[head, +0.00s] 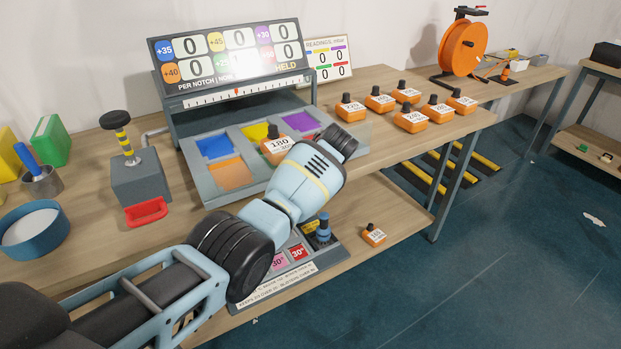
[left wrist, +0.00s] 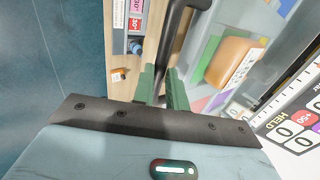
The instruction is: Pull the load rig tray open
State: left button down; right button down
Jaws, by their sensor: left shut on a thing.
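The load rig (head: 235,65) stands on the bench under a score board. Its grey tray (head: 212,194) lies at the rig's front, with blue, orange, yellow and purple pads. An orange weight marked 180 (head: 276,148) sits on the tray; an orange weight (left wrist: 233,62) also shows in the left wrist view. My left arm reaches across the tray's front, hiding part of it; its fingertips are hidden in the head view. In the left wrist view my left gripper (left wrist: 161,86) is shut on a dark bar handle (left wrist: 178,40). My right gripper is out of view.
Several orange weights (head: 411,118) stand on the bench to the right. A grey pump box (head: 137,180) with a red handle and a blue bowl (head: 32,232) are at left. A lower shelf holds another orange weight (head: 373,235). Open floor lies at right.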

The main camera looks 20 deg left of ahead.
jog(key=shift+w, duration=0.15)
pick_arm(q)
jog(key=c, duration=1.4)
grip_release()
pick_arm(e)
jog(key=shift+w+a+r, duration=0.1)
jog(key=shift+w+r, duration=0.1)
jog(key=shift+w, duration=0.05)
pick_arm(q)
jog(key=shift+r, duration=0.1)
